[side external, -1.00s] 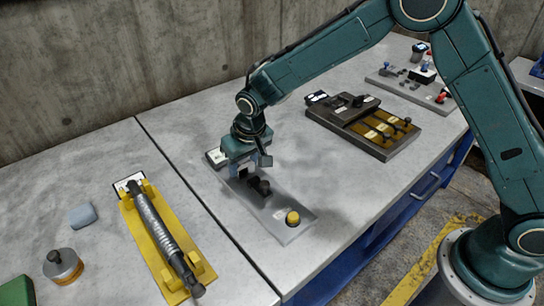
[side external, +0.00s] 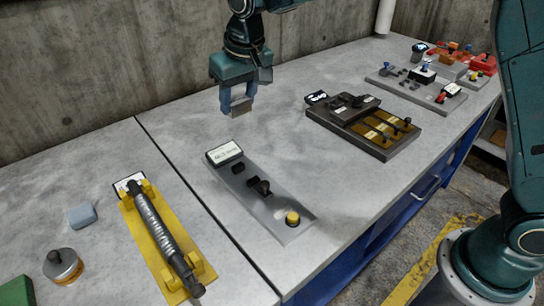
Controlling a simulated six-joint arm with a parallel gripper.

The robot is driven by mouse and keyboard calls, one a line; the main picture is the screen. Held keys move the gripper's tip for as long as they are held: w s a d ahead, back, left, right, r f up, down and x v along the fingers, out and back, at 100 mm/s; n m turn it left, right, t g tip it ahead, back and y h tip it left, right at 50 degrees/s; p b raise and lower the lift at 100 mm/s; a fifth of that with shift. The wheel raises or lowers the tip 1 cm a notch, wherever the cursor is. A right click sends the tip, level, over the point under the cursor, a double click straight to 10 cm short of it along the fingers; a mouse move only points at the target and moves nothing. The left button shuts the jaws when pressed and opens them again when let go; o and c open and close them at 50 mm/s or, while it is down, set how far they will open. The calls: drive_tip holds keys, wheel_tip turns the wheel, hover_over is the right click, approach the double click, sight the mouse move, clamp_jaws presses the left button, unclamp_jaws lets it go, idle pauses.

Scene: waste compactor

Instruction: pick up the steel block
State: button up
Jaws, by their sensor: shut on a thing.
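My gripper (side external: 238,98) is raised well above the table, in front of the concrete wall. It is shut on the steel block (side external: 241,108), a small grey piece that shows between and below the fingers. The fingers hide part of the block. Below and slightly right of it lies a grey plate (side external: 250,205) with a label at its far end, black fittings and a yellow button. The block is clear of this plate.
To the left are a yellow fixture with a dark cylinder (side external: 157,230), a blue-grey block (side external: 82,215) and a round metal weight (side external: 62,264). To the right are a dark board with switches (side external: 345,120) and a further panel (side external: 395,82). Bare table surrounds the plate.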

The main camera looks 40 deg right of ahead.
drive_tip(key=shift+r, duration=0.65)
